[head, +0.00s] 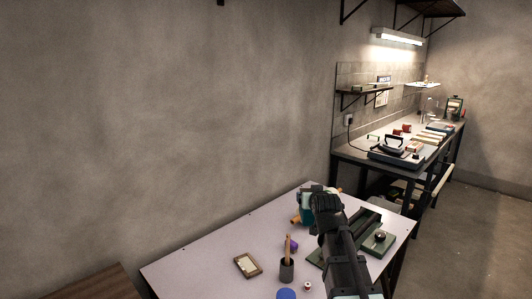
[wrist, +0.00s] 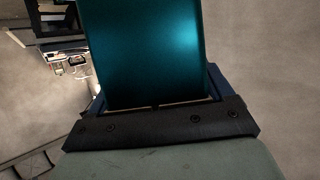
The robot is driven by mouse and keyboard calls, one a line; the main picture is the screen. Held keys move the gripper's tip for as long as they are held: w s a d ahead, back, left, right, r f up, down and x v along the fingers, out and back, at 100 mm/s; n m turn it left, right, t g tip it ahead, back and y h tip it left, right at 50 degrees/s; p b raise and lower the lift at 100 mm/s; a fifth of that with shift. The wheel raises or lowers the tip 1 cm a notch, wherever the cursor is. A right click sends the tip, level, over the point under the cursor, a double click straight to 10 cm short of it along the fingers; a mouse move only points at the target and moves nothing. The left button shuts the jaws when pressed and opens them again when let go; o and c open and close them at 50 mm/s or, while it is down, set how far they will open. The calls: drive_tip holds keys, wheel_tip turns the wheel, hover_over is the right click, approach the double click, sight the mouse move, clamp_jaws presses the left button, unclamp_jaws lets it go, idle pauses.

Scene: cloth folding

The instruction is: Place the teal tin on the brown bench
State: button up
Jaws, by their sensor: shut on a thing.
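The teal tin (wrist: 145,50) fills the upper middle of the wrist view, close to the camera, with a smooth shiny side. My gripper (wrist: 155,95) is shut on it, with dark blue finger parts showing at both sides of its lower edge. In the head view, a bit of teal of the tin (head: 305,202) shows at the end of my arm, above the far part of the pale table; my gripper is mostly hidden there. The brown bench (head: 95,284) shows only as a wooden corner at the bottom left of the head view.
The pale table (head: 195,262) holds a small framed tray (head: 248,265), a dark cup with a brush (head: 287,270), a purple item (head: 291,245), a blue round item (head: 286,294) and a green board (head: 380,243). A cluttered workbench (head: 350,157) stands behind at right. The visible bench corner is bare.

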drive_tip(key=shift+d, duration=0.8)
drive_tip(key=shift+r, duration=0.5)
wheel_tip(320, 180, up, 4)
drive_tip(key=shift+r, duration=0.2)
drive_tip(key=w+a+m+g+h, duration=0.2)
drive_tip(key=w+a+m+h, duration=0.1)
drive_tip(key=a+m+h, duration=0.3)
drive_tip(key=w+a+m+g+h, duration=0.2)
drive_tip(key=w+a+m+h, duration=0.15)
drive_tip(key=a, duration=0.45)
wheel_tip(320, 180, down, 32)
drive_tip(key=shift+s+r, duration=0.1)
drive_tip(key=o, duration=1.2)
drive_tip(key=shift+c, duration=0.2)
